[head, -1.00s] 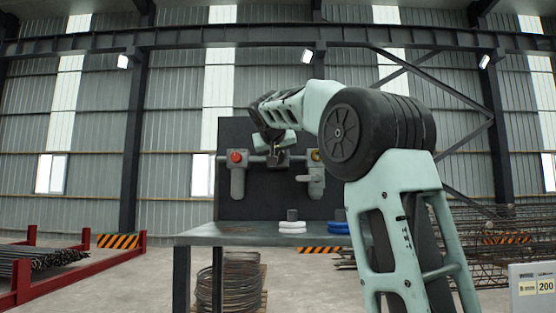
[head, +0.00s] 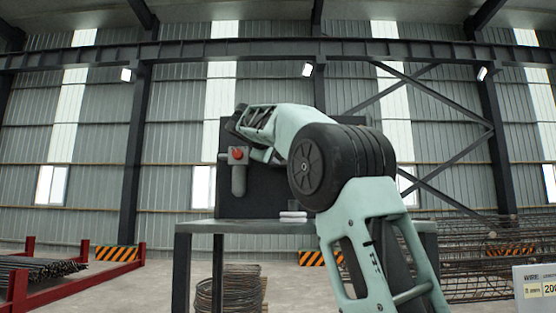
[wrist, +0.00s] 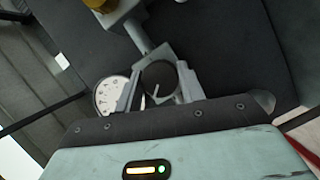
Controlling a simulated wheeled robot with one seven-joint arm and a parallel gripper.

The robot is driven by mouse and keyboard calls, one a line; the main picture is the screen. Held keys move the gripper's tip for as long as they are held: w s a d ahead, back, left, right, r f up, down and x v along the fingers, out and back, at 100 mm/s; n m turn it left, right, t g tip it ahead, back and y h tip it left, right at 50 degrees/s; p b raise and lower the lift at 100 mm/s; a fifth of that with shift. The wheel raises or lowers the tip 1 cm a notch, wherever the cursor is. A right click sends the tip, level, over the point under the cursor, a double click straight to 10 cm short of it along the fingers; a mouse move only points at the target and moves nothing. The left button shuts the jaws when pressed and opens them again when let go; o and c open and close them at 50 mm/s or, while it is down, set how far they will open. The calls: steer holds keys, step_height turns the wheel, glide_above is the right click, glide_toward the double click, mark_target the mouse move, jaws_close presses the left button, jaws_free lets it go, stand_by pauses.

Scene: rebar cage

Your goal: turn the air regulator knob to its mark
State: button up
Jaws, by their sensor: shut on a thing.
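In the wrist view the black round regulator knob (wrist: 158,78) has a white pointer line on its face. My gripper (wrist: 162,82) has its fingers on either side of the knob and is shut on it. The white-faced gauge (wrist: 110,96) is just left of the knob, partly covered by a finger. I cannot make out the mark. In the head view my arm hides the knob, the gauge and my fingertips.
In the head view a red-knobbed grey unit (head: 238,170) hangs on the dark panel (head: 268,195) above the bench (head: 205,227). White rings (head: 292,217) lie on the bench. A yellow part (wrist: 98,4) sits on the pipework at the wrist view's top edge.

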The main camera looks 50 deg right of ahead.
steer(key=n+b, duration=0.1)
steer(key=n+h+b, duration=0.1)
steer(key=n, duration=0.1)
steer(key=n+h+b, duration=0.1)
steer(key=n+b, duration=0.1)
steer(key=shift+w+f, duration=0.1)
steer(key=shift+f, duration=0.2)
steer(key=shift+n+t+h+b, duration=0.3)
steer(key=shift+n+t+b, duration=0.15)
steer(key=shift+n+b, duration=0.6)
steer(key=shift+n+t+h+b, duration=0.3)
steer(key=shift+n+t+b, duration=0.25)
steer(key=shift+n, duration=0.8)
steer(key=shift+r, duration=0.1)
steer(key=o, duration=1)
steer(key=shift+b+v, duration=4.35)
steer(key=shift+v, duration=4.4)
steer(key=shift+a, duration=0.1)
